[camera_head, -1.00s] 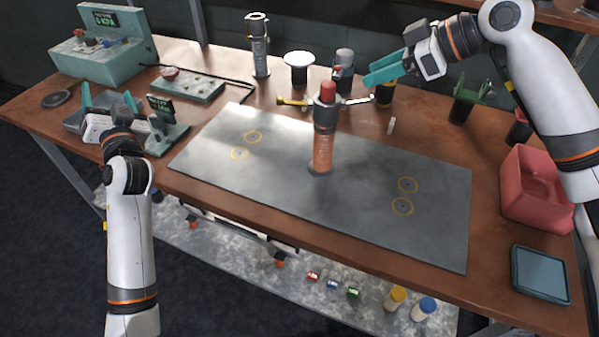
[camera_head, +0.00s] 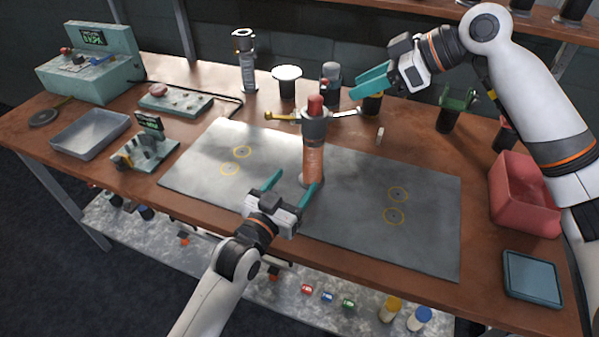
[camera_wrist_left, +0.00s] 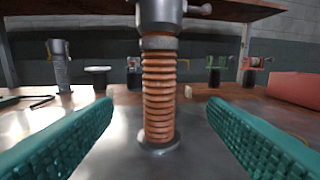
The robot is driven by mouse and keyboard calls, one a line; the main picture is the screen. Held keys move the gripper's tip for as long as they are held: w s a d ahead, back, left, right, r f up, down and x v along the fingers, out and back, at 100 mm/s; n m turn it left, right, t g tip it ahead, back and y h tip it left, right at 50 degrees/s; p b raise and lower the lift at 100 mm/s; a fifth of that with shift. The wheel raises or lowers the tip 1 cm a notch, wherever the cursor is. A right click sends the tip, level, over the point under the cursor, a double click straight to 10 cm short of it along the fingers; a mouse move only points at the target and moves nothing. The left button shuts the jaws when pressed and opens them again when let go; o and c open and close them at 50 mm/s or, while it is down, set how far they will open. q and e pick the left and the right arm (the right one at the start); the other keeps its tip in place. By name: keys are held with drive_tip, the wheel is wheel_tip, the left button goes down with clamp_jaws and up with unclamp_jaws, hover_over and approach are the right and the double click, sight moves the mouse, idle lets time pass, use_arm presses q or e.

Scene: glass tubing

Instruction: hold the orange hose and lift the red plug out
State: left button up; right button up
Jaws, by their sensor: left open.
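The orange ribbed hose (camera_head: 313,163) stands upright on the grey mat, with a grey metal collar (camera_head: 314,124) around its upper end. The red plug (camera_head: 315,104) sits in the top of the collar. In the left wrist view the hose (camera_wrist_left: 159,95) stands ahead, centred between my teal fingers; the plug is out of that view. My left gripper (camera_head: 290,186) is open, low in front of the hose, and not closed on it. My right gripper (camera_head: 354,94) is above and right of the plug, apart from it; its finger gap is unclear.
The grey mat (camera_head: 215,165) has yellow ring marks and is otherwise clear. A brass arm (camera_head: 282,115) and a silver arm (camera_head: 346,112) show on either side of the collar. Fittings stand behind; a red bin (camera_head: 525,200) and blue-grey tray (camera_head: 532,277) are at right.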

sight(316, 153)
use_arm(q)
drive_tip(key=x, duration=1.1)
drive_tip(key=shift+w, duration=0.3)
drive_tip(key=c, duration=1.3)
